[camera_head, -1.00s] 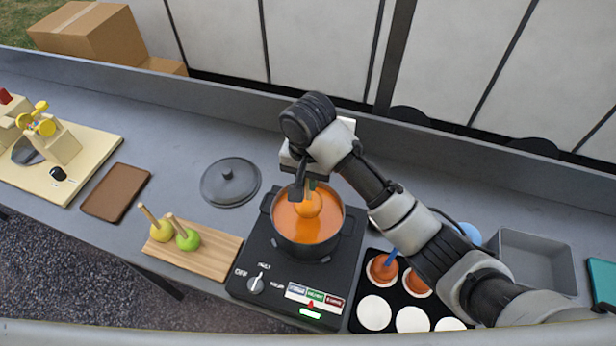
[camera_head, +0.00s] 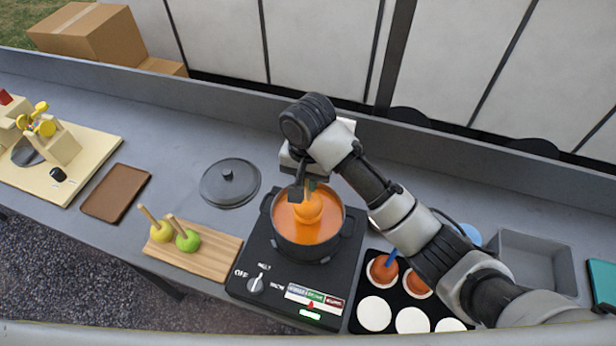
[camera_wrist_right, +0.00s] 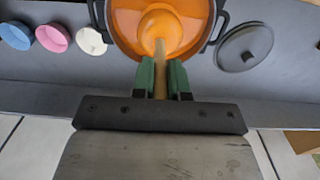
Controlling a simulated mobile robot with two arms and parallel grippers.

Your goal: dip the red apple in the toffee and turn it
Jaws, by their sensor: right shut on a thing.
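A black pot of orange toffee (camera_head: 290,232) stands on a black hot plate (camera_head: 262,262). My right gripper (camera_head: 307,188) is above the pot. In the right wrist view its green-padded fingers (camera_wrist_right: 163,80) are shut on a wooden stick (camera_wrist_right: 160,62). The apple (camera_head: 308,207) on that stick is coated orange, and no red shows on it. It sits in the pot at the toffee; how deep its underside lies is hidden. It also shows in the right wrist view (camera_wrist_right: 161,27). My left gripper is not in view.
A wooden board (camera_head: 215,257) holds a yellow apple (camera_head: 161,231) and a green apple (camera_head: 187,239) on sticks. A dark lid (camera_head: 230,185) lies behind it. A grey bin (camera_head: 535,258) stands further right.

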